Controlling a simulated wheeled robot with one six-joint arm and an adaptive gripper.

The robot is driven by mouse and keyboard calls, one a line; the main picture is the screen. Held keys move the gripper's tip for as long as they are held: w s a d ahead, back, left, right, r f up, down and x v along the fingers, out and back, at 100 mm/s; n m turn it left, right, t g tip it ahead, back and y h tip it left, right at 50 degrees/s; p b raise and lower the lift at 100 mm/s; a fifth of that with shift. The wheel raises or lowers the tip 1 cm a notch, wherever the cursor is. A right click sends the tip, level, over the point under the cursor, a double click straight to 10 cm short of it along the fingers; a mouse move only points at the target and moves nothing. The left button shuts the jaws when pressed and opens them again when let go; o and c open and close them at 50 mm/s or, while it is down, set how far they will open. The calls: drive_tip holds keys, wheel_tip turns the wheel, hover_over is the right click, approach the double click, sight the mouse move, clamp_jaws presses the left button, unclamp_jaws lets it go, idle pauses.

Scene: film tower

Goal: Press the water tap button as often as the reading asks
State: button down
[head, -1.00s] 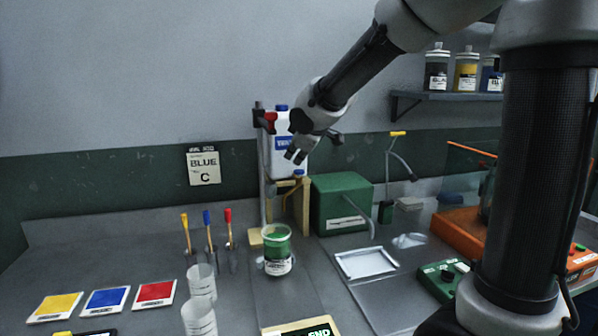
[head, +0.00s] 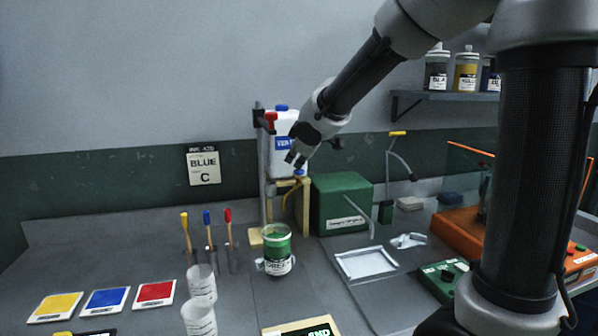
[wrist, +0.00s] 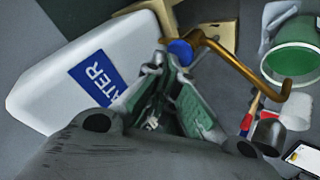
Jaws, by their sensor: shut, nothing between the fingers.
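The white water jug (head: 283,146) with a blue label stands on a wooden stand at the back. Its brass tap (wrist: 228,62) has a blue button (wrist: 180,50), which also shows small below the jug in the head view (head: 299,173). My gripper (head: 293,160) is shut and empty, in front of the jug and just above the button. In the wrist view its fingertips (wrist: 167,65) are close to the button; I cannot tell whether they touch it. No readable count shows.
A green box (head: 340,203) stands right of the stand. Empty beakers (head: 201,283), brushes and colour cards (head: 106,300) lie to the left. A metal tray (head: 366,263) is at right front.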

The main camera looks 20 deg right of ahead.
sight(296, 171)
drive_tip(key=shift+f, duration=0.45)
idle(0.3)
drive_tip(key=shift+r, duration=1.1)
drive_tip(key=shift+r, duration=2.5)
wheel_tip(296, 171, up, 4)
drive_tip(key=shift+f, duration=0.1)
